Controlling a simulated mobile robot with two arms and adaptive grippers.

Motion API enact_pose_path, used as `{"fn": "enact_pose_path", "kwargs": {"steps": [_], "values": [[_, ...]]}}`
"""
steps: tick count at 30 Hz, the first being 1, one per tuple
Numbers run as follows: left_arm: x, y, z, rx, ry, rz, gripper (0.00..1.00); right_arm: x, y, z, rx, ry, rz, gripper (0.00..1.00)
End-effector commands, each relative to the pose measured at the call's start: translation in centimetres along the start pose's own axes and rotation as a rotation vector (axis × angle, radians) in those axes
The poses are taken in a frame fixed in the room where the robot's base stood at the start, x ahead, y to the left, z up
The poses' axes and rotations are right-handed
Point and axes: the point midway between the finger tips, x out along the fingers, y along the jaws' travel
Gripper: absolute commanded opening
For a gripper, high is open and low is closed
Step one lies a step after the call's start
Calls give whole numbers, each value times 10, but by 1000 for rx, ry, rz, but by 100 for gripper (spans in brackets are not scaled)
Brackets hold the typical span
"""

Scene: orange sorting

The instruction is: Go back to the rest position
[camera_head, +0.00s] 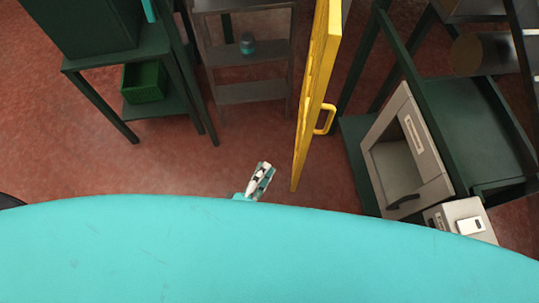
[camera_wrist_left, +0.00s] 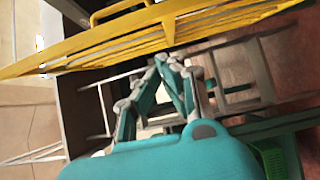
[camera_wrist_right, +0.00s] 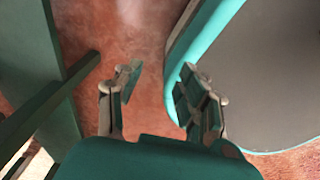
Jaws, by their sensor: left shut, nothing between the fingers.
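My left gripper (camera_head: 264,167) shows in the head view just beyond the curved teal part of my own body. It is in the free space left of the yellow panel. In the left wrist view its fingers (camera_wrist_left: 166,62) meet at the tips, shut with nothing between them. My right gripper (camera_wrist_right: 155,75) shows only in the right wrist view. Its two fingers are apart with bare floor showing between them, so it is open and empty. The right gripper does not show in the head view.
A yellow panel with a handle (camera_head: 312,90) stands right of the left gripper; it also crosses the left wrist view (camera_wrist_left: 200,30). A grey shelf (camera_head: 250,92) and dark green table (camera_head: 100,60) stand behind. A grey open-fronted box (camera_head: 440,160) is at right. Red floor between is clear.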

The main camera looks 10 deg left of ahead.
Motion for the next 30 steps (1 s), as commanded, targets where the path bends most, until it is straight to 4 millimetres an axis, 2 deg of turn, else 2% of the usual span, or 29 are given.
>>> {"fn": "enact_pose_path", "kwargs": {"steps": [1, 5, 13, 17, 20, 23, 24, 26, 27, 29, 30], "values": [[-8, -2, 1, 0, -1, -3, 0, 2, 2, 0, 0, 0, 2, 40], [-19, 0, 2, 0, 0, 0, 0, 2, 0, 0, 1, 0, 1, 40], [-23, 0, 3, 1, 0, 1, 0, 3, -12, -2, 6, 3, -14, 40], [-23, -17, 0, 56, -7, -42, 0, 2, -18, -3, 6, 4, -21, 40], [-28, -60, -6, 196, -33, -152, 0, -1, -18, -4, 5, 4, -21, 40], [-42, -126, -19, 404, -91, -327, 0, -4, -16, -4, 4, 4, -19, 40], [-52, -154, -26, 495, -124, -406, 0, -6, -15, -3, 4, 3, -18, 40], [-71, -195, -37, 622, -186, -526, 0, -8, -14, -3, 3, 3, -16, 40], [-86, -221, -44, 701, -235, -606, 0, -9, -12, -3, 2, 3, -15, 40], [-112, -258, -54, 812, -320, -726, 0, -11, -11, -3, 2, 2, -14, 40], [-132, -280, -61, 878, -383, -803, 0, -12, -10, -3, 1, 2, -13, 40]]}}
